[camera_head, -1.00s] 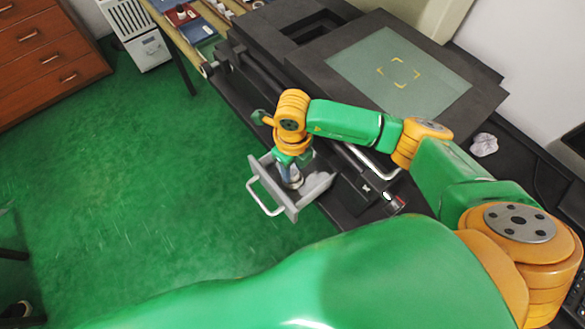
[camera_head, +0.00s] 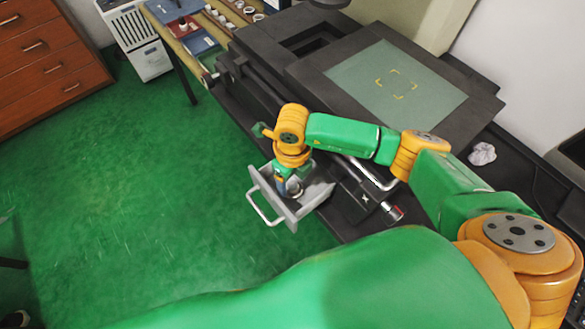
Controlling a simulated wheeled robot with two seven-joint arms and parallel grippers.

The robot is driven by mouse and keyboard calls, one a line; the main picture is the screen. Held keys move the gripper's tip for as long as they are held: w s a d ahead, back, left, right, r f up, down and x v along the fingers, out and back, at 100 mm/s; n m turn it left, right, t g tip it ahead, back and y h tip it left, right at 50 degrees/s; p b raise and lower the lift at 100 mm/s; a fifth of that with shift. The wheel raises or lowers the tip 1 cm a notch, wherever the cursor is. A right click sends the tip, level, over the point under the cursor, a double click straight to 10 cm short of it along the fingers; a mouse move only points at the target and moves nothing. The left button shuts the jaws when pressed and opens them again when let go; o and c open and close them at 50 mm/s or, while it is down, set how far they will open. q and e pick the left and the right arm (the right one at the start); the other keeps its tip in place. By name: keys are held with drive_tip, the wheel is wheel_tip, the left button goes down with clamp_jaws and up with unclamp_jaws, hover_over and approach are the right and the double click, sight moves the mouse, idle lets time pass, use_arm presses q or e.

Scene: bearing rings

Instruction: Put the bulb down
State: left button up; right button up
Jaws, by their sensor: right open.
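A small grey drawer (camera_head: 262,186) with a silver bar handle (camera_head: 263,208) stands pulled out from the black machine. My right gripper (camera_head: 290,190) points down into this drawer and is open. A small pale, rounded thing shows at its fingertips inside the drawer. It may be the bulb, but it is too small and too covered by the gripper to tell. My left gripper is not in view.
The black machine (camera_head: 300,72) with a greenish glass plate (camera_head: 385,78) fills the upper right. A crumpled white lump (camera_head: 482,153) lies on the dark top. A bench with small parts is at the top. Green floor (camera_head: 130,190) lies clear at left.

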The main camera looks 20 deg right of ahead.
sight(292, 181)
wheel_tip(292, 181, up, 11)
drive_tip(key=b, duration=0.1)
idle(0.4)
